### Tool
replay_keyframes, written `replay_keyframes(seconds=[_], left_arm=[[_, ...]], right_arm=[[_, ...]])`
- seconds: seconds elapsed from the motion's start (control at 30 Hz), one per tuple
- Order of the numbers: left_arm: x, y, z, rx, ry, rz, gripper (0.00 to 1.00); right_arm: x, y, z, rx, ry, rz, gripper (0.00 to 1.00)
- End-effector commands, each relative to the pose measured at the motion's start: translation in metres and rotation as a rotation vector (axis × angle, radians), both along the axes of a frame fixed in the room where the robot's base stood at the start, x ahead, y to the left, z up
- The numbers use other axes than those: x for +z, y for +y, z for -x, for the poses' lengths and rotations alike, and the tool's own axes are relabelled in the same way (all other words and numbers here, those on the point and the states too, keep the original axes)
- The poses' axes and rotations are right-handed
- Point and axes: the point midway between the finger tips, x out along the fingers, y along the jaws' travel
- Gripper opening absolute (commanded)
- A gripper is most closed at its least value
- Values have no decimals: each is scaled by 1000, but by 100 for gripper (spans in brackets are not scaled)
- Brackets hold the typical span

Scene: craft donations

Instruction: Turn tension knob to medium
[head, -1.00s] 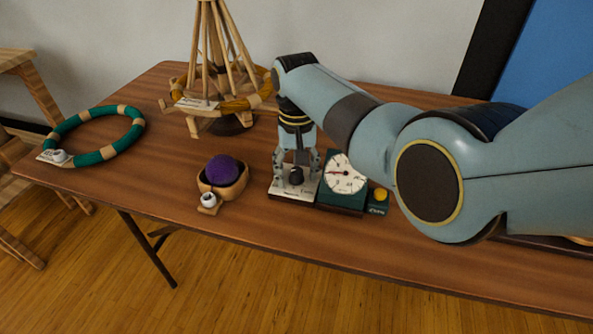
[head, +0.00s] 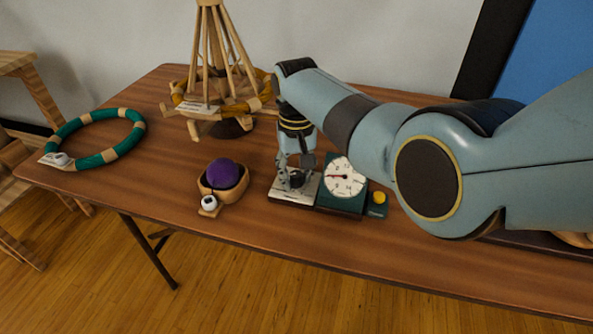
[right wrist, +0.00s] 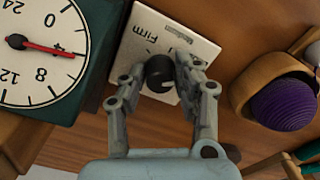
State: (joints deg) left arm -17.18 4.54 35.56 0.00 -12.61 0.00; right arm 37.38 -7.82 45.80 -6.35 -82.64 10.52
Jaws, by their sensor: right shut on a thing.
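The tension knob (right wrist: 159,73) is a small black round knob on a pale plate (right wrist: 142,38) printed with "Firm" and a smaller word that looks like "Medium". In the head view the plate (head: 283,196) lies near the table's front edge. My right gripper (right wrist: 158,76) points down over the plate, with its fingers closed on both sides of the knob. The fingers cover part of the knob and the markings, so I cannot tell exactly which mark it points to. My left gripper is in neither view.
A green dial box (head: 343,180) with a red needle stands right beside the plate, with a yellow button (head: 379,197) next to it. A wooden bowl (head: 222,191) with a purple ball (head: 223,173) is to the left. A green hoop (head: 97,157) and a wooden frame (head: 222,105) stand farther away.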

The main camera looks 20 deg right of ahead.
Motion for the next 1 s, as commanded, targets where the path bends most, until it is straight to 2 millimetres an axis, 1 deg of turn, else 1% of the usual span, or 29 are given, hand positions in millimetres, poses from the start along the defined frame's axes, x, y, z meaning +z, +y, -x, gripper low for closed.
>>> replay_keyframes(seconds=[0.03,0.4,0.7,1.0], left_arm=[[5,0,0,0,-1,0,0],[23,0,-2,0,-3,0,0],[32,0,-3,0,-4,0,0],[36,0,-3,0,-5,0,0]], right_arm=[[2,0,0,31,0,-1,0],[2,0,0,364,0,-1,0],[2,0,0,636,0,-1,0],[1,0,-1,831,-1,-1,0]])
